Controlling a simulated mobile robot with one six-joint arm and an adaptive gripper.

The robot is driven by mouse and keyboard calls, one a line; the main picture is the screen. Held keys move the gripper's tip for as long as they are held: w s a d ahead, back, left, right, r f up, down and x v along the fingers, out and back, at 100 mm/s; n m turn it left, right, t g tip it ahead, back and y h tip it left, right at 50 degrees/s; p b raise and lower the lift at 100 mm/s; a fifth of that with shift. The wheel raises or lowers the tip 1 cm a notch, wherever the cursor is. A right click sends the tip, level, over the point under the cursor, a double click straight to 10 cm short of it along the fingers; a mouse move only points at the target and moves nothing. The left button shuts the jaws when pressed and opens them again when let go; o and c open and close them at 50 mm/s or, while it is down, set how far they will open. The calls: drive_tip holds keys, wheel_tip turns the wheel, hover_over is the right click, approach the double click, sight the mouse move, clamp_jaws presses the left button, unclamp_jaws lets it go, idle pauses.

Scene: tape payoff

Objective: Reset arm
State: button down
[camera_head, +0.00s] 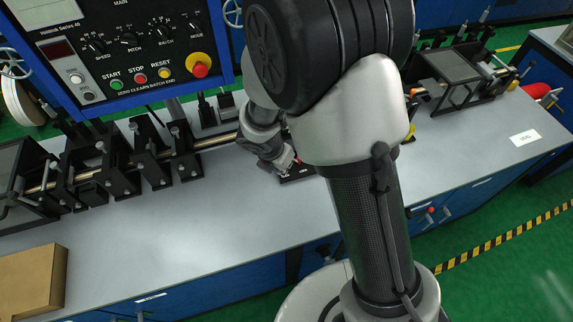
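My arm rises from the lower right of the head view and bends over the grey workbench (235,225). Its wrist and the gripper end reach down behind the upper arm, close to a small dark part with a red spot (297,170) on the bench. The fingers are mostly hidden by my own arm and too small to make out, so I cannot tell whether they are open or shut, or whether they hold anything.
A control panel (118,50) with dials and a red stop knob hangs at the upper left. Black brackets on a rod line (150,160) run along the bench. A black frame (450,70) stands at the right, a cardboard box (32,280) at the lower left. The front bench middle is clear.

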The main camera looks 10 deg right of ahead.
drive_tip(key=shift+r, duration=0.3)
idle(0.4)
drive_tip(key=s+d+r+m+b, duration=0.2)
drive_tip(key=s+d+r+m, duration=0.2)
drive_tip(key=r+m, duration=0.35)
drive_tip(key=s+d+r+m+b, duration=0.1)
drive_tip(key=s+d+r+m, duration=0.35)
drive_tip(key=r+m, duration=0.3)
drive_tip(key=s+r+m+t+y+b, duration=0.1)
drive_tip(key=s+r+m+y+b, duration=0.1)
drive_tip(key=s+m, duration=1.1)
drive_tip(key=shift+r+t+y+b, duration=0.3)
drive_tip(key=shift+r+b, duration=0.25)
drive_tip(key=shift+r, duration=0.3)
